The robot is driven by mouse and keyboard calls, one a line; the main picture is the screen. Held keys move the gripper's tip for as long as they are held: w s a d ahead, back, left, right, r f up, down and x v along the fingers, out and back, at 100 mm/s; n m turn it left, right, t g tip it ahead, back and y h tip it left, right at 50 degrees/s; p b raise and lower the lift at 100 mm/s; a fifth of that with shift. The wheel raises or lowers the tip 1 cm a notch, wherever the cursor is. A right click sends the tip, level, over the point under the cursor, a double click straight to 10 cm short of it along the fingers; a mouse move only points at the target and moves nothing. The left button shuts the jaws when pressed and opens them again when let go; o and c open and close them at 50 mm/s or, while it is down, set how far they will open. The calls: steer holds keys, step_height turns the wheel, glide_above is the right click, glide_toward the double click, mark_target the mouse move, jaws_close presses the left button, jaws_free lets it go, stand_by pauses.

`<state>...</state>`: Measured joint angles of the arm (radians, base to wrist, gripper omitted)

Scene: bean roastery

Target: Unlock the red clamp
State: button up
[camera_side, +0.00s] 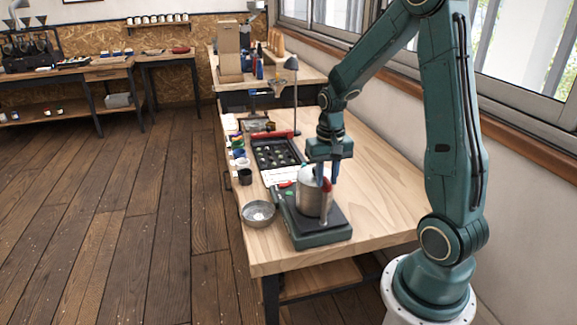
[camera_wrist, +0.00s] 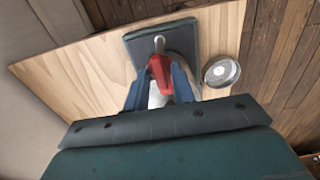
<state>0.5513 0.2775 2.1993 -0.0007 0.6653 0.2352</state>
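The red clamp (camera_side: 326,185) sits at the upper side of a metal canister (camera_side: 312,202) with a pale top. The canister stands on a dark green base unit (camera_side: 306,237) on the wooden table. My gripper (camera_side: 327,178) points down over the canister, its fingers close to the clamp. In the wrist view the red clamp (camera_wrist: 160,72) shows between the two blue fingers of my gripper (camera_wrist: 158,84), which are spread on either side of it. Whether a finger touches it I cannot tell. The canister is mostly hidden behind the clamp and fingers there.
A metal bowl (camera_side: 258,213) stands left of the base unit. A black tray (camera_side: 277,153) with small items, a dark cup (camera_side: 245,176) and a lamp (camera_side: 293,66) are farther back. The table (camera_side: 385,195) is clear on the right, toward the window wall.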

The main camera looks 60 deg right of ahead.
jaws_close()
steer(key=shift+n, duration=0.5)
steer(key=n, duration=0.2)
steer(key=shift+n, duration=0.3)
steer(key=n, duration=0.4)
steer(key=shift+n, duration=0.3)
steer(key=n, duration=0.9)
steer(key=shift+n, duration=0.3)
